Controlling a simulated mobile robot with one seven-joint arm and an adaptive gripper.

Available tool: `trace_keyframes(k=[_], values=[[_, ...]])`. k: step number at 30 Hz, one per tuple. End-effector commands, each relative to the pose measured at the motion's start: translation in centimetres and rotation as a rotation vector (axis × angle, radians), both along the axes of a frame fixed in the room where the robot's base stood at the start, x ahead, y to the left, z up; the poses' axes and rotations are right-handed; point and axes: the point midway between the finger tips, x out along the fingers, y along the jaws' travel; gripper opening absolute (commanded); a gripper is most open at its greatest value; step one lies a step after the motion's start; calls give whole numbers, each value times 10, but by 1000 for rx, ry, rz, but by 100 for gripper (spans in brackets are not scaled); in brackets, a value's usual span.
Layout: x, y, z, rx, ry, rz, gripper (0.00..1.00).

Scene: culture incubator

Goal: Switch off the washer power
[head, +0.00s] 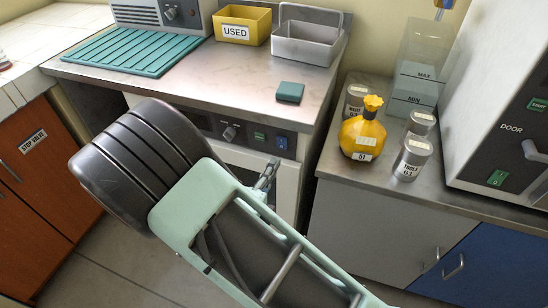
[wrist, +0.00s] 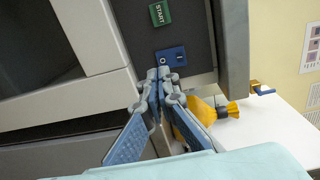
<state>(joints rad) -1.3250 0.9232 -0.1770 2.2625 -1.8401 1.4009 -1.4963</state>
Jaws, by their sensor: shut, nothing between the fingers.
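The washer (head: 262,172) is the machine under the metal counter, with a dark front panel (head: 215,128). A blue power rocker switch (head: 281,142) sits at the panel's right end; in the wrist view the blue switch (wrist: 171,58) shows O on the left and I on the right. I cannot tell which side is pressed in. A green START button (head: 260,137) is next to it; it also shows in the wrist view (wrist: 159,13). My gripper (head: 273,164) is shut and empty. In the wrist view its fingertips (wrist: 160,74) are just below the switch's O side; contact is unclear.
A yellow bottle (head: 362,135) and several metal cans stand on the side counter to the right. A second machine (head: 500,120) with its own green switch (head: 496,178) stands at far right. A small teal block (head: 290,92) lies on the counter above the panel.

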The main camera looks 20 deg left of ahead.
Motion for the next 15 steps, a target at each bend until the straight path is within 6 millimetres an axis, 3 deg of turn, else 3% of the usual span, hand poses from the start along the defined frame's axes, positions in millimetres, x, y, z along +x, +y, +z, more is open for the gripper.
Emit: trace_keyframes(k=[1,6,15], values=[[-16,4,-1,-3,5,10,0],[-54,7,-6,-2,4,9,0],[-90,10,-11,-1,3,5,0]])
